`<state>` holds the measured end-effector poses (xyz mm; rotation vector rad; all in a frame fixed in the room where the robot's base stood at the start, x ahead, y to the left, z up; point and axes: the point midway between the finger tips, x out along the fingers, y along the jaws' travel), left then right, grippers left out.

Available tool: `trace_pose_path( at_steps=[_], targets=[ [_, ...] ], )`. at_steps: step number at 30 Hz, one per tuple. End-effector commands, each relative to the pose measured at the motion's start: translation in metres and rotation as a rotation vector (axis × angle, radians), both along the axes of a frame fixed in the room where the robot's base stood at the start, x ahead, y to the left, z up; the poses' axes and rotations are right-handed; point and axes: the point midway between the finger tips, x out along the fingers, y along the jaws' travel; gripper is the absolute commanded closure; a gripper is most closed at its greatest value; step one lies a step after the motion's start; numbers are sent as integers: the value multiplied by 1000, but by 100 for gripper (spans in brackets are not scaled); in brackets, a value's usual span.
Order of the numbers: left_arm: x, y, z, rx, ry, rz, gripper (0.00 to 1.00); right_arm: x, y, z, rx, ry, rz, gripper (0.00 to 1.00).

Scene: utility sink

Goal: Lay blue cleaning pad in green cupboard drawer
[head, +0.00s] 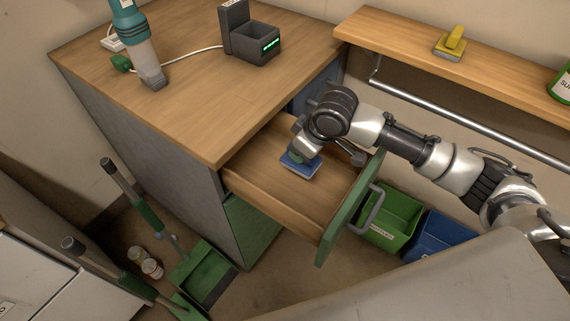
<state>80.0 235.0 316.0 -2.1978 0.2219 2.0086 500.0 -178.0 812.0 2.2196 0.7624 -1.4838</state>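The drawer (285,198) is pulled out of the wooden-topped cupboard and has a green front with a grey handle. My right gripper (300,151) reaches in from the right, directly over the pad, and partly hides it. Whether its fingers grip the pad or are apart is not clear. My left gripper is not in view.
A green bin (393,219) and a blue bin (430,236) are beyond the drawer front. A shelf with a rail (480,108) runs at the right. A dustpan (203,275) lies below left.

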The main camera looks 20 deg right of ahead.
Motion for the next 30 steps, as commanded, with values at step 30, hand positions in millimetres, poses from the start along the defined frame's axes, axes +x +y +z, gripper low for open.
trace_pose_path(
  at_steps=[30],
  targets=[
    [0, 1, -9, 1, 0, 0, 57, 24, 33, -68, 0, 0, -1, 97]
  ],
)
